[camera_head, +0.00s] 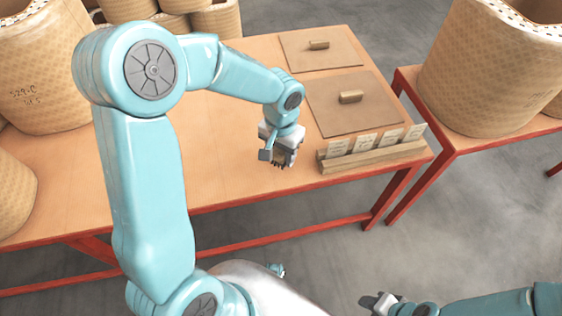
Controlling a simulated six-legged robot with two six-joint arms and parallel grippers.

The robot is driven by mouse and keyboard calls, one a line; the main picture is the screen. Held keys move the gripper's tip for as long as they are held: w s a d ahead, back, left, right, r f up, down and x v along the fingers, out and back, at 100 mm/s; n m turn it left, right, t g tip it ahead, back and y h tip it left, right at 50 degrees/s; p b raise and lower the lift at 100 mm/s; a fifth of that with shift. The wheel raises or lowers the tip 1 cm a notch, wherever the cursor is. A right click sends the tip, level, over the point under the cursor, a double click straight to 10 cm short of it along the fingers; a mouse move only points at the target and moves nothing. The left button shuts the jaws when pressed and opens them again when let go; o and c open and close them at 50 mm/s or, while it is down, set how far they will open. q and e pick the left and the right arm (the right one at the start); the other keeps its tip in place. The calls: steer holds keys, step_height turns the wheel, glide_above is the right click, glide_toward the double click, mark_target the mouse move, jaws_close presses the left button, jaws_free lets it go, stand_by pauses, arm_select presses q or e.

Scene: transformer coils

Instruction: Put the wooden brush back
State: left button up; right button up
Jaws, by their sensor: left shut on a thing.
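My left gripper (277,156) is over the front part of the wooden table, to the left of the card rack. It is shut on a small brush (279,163), mostly hidden by the fingers; a bit of tan and dark bristle tips show below them. I cannot tell whether the bristles touch the table top. My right gripper (380,302) is low at the bottom edge, in front of the table and away from it; I cannot tell whether its jaws are open.
A wooden rack (372,158) with several cards stands at the table's front right. Two flat brown boards (340,117) with small blocks lie behind it. Large wrapped coils (482,75) stand on the right table and at the left. The table (222,170) is bare around the gripper.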

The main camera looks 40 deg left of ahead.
mark_target(281, 163)
arm_select(q)
step_height(281, 163, down, 4)
steer(key=shift+b, duration=0.35)
steer(key=shift+r, duration=0.1)
steer(key=shift+f, duration=0.2)
steer(key=o, duration=1)
steer(key=shift+r, duration=0.1)
